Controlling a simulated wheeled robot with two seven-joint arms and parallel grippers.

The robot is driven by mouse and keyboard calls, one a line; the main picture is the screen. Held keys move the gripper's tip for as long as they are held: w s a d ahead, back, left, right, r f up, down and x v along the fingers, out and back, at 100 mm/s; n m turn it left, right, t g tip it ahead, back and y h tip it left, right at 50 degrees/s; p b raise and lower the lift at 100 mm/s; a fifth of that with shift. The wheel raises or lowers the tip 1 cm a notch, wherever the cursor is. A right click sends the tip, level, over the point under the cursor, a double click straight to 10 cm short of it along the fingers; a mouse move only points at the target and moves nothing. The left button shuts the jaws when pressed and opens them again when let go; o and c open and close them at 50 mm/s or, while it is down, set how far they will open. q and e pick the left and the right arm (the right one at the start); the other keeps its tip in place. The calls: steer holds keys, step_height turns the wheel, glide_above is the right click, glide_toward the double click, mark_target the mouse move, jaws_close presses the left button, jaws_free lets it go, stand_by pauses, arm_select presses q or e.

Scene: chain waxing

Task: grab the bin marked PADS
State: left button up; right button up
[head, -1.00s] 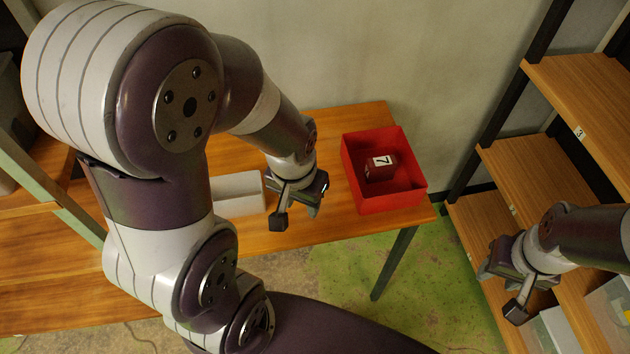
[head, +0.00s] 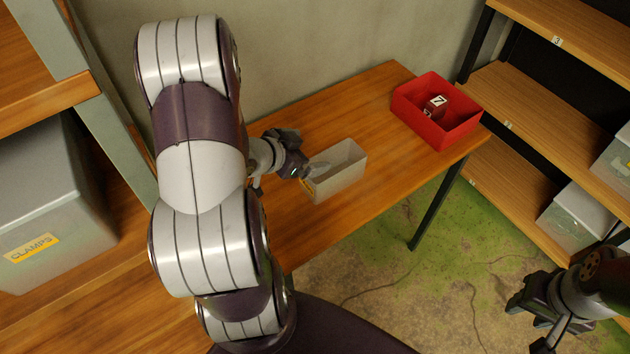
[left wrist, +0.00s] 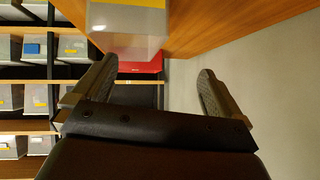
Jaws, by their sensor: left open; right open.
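A small open grey bin (head: 340,172) stands on the wooden table, with a sliver of yellow label on its near left side; its writing cannot be read. My left gripper (head: 288,177) is open beside the bin's left end, one finger close to its rim. I cannot tell if they touch. In the left wrist view the grey bin (left wrist: 128,22) is ahead of my open, empty left gripper (left wrist: 158,68), offset to the left. My right gripper (head: 528,322) is open and empty at the lower right. No PADS marking is legible.
A bin labelled CLAMPS (head: 48,205) sits on the left shelf. Shelving (head: 545,110) with bins stands right. Table (head: 385,95) between bin and red box is clear.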

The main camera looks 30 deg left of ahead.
arm_select(q)
steer(key=s+d+f+t+h+b, duration=0.1)
steer(key=s+d+f+t+h, duration=0.1)
steer(key=s+h, duration=0.15)
steer(key=shift+y, duration=0.25)
steer(key=x, duration=0.6)
steer(key=shift+w+d, duration=0.1)
steer(key=shift+w, duration=0.25)
steer(key=shift+r, duration=0.1)
steer(key=c, duration=1.3)
